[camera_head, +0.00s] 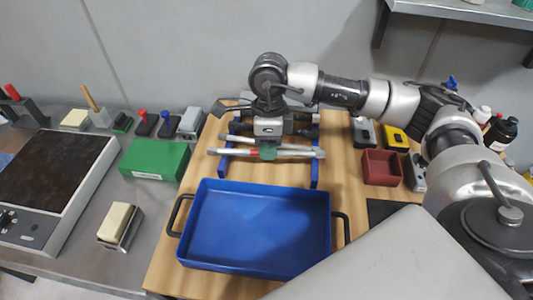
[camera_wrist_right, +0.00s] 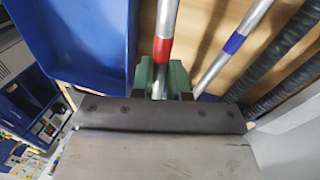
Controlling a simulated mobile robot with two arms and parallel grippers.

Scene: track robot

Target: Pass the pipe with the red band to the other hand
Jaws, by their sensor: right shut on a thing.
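The pipe with the red band is a silver rod. It lies crosswise in the head view (camera_head: 298,154), at the front of the blue rack (camera_head: 314,176). Its red band shows in the wrist view (camera_wrist_right: 162,49). My right gripper (camera_head: 267,152) comes down from above and is shut on this pipe next to the band; its green fingers (camera_wrist_right: 162,76) close around it. I cannot tell whether the pipe still touches the rack. My left gripper is not in view.
A pipe with a blue band (camera_wrist_right: 234,43) and a dark ribbed pipe (camera_wrist_right: 283,58) lie beside it. The empty blue tray (camera_head: 255,225) stands in front of the rack. A dark red box (camera_head: 381,168) is to the right, a green box (camera_head: 155,160) to the left.

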